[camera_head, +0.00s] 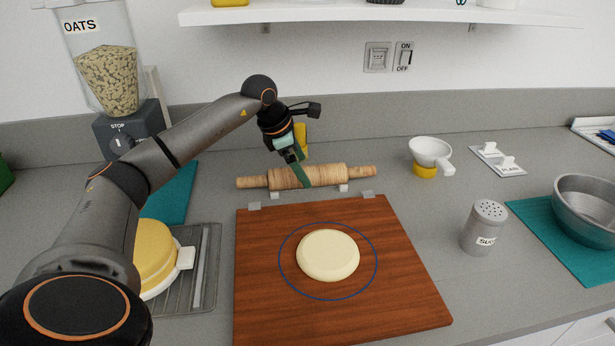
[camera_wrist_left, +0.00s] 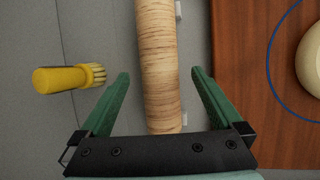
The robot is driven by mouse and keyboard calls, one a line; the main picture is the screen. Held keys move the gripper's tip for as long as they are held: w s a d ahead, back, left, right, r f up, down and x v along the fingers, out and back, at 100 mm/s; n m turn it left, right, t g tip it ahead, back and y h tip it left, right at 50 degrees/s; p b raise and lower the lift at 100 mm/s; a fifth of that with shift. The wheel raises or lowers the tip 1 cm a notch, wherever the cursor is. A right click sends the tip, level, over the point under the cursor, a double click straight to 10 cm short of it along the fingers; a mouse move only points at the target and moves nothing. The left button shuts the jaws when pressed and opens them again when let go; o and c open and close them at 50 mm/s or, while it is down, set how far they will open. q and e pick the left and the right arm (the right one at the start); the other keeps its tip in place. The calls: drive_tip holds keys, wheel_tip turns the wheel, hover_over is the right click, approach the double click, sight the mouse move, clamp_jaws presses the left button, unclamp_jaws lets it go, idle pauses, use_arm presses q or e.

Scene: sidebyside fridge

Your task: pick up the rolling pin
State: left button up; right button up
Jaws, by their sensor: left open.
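The wooden rolling pin (camera_head: 325,175) lies across small white supports on the counter, just behind the cutting board. My left gripper (camera_head: 300,174) is over its barrel, coming from behind and above. In the left wrist view the pin (camera_wrist_left: 158,65) runs between the two green fingers of my open left gripper (camera_wrist_left: 160,82). A gap shows on each side of the pin, so neither finger appears to touch it. The pin's far end runs out of the top of that view. My right gripper is not in view.
A wooden cutting board (camera_head: 270,300) with a round of dough (camera_head: 328,255) lies in front of the pin. A yellow brush (camera_wrist_left: 68,78) stands or lies close behind it. A white cup (camera_head: 430,151), a shaker (camera_head: 484,228) and a metal bowl (camera_head: 586,207) are to the right. An oats dispenser (camera_head: 110,80) is at left.

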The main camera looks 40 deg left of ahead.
use_arm(q)
drive_tip(key=shift+x, duration=1.55)
drive_tip(key=shift+c, duration=0.2)
drive_tip(key=shift+r, duration=0.1)
clamp_jaws()
